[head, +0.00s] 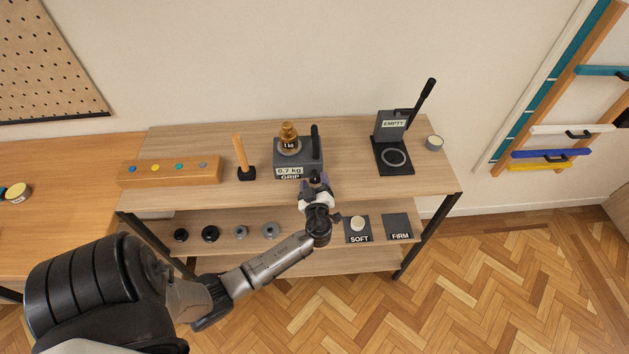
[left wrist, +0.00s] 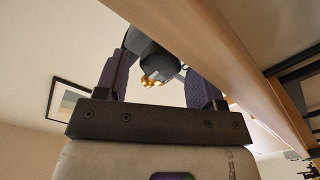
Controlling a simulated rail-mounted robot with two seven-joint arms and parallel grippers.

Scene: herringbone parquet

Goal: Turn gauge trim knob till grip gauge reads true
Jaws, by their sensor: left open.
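The grip gauge (head: 312,150) is a dark grey box near the front edge of the shelf's top board. Its display (head: 289,171) reads 0.7 kg, above a GRIP label. A brass weight (head: 289,136) marked 1 kg stands on its round pan. My left gripper (head: 315,184) is at the gauge's front right corner, its jaws open. In the left wrist view, a dark rounded part (left wrist: 152,53), seemingly the trim knob, lies between the purple fingers. I cannot tell whether they touch it. A brass piece (left wrist: 151,81) shows behind it. My right gripper is out of view.
A wooden-handled tool (head: 241,158) stands left of the gauge, beside a wooden block (head: 170,170) with coloured dots. A lever press (head: 392,140) marked EMPTY stands right. Below are several round knobs (head: 211,233) and pads marked SOFT (head: 359,238) and FIRM (head: 398,226).

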